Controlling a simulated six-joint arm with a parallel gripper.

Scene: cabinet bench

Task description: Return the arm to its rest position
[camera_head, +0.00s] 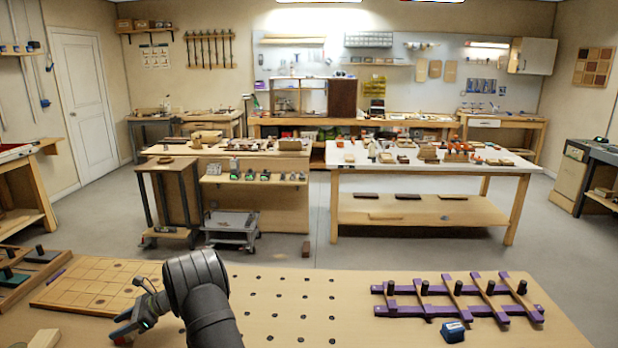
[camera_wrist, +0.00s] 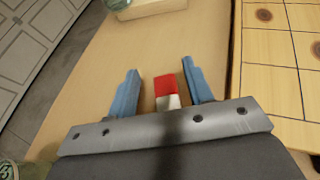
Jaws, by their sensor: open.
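My arm (camera_head: 203,300) reaches over the near bench in the head view. My gripper (camera_head: 125,325) is at its left end, low over the bench's front left. In the wrist view my gripper (camera_wrist: 160,75) shows two blue fingers spread apart. A small red and white piece (camera_wrist: 166,88) lies between them, with gaps at both sides, so nothing is gripped. Whether it rests on the bench top I cannot tell. In the head view this piece is hidden.
A gridded wooden board (camera_head: 100,285) lies just beyond my gripper. A tray with dark-handled pieces (camera_head: 25,270) is at the far left. A purple clamp rack (camera_head: 455,297) and a blue box (camera_head: 453,331) are at the right. The dotted middle of the bench (camera_head: 290,300) is free.

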